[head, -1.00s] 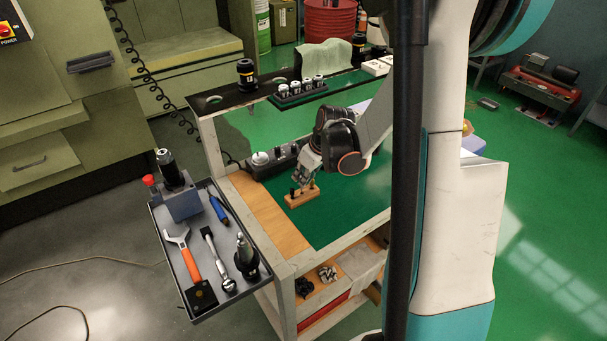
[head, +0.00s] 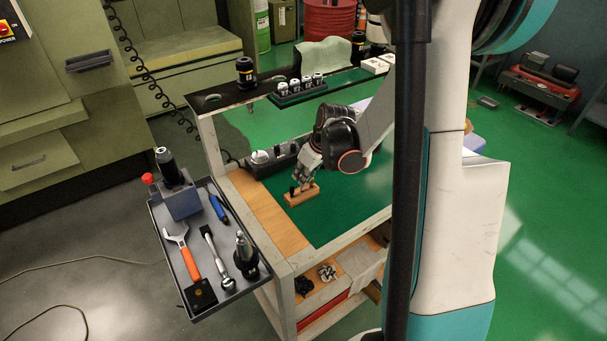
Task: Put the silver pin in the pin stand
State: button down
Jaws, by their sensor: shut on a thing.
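The pin stand is a small wooden block (head: 302,196) on the green mat of the cart, near the mat's left edge. A dark pin (head: 293,190) stands upright at its left end. My gripper (head: 304,183) is directly above the right part of the block, pointing down, with its fingers close together. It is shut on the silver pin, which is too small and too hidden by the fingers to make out. I cannot tell whether the pin's lower end is inside a hole of the stand.
A dark holder with a round silver part (head: 260,157) stands behind the block. A grey side tray (head: 215,262) holds a wrench, a ratchet and tool holders. The upper shelf carries a rack of several small collets (head: 299,86). The green mat (head: 345,205) is clear to the right.

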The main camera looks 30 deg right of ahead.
jog(key=shift+f+b, duration=0.85)
jog(key=shift+f, duration=0.1)
dwell(0.7)
dwell(0.4)
jog(key=c, duration=1.5)
grip_release()
jog(key=shift+c, duration=0.2)
jog(key=shift+r, duration=0.15)
jog(key=v, duration=1.1)
jog(key=shift+r, duration=0.35)
jog(key=shift+s, duration=0.15)
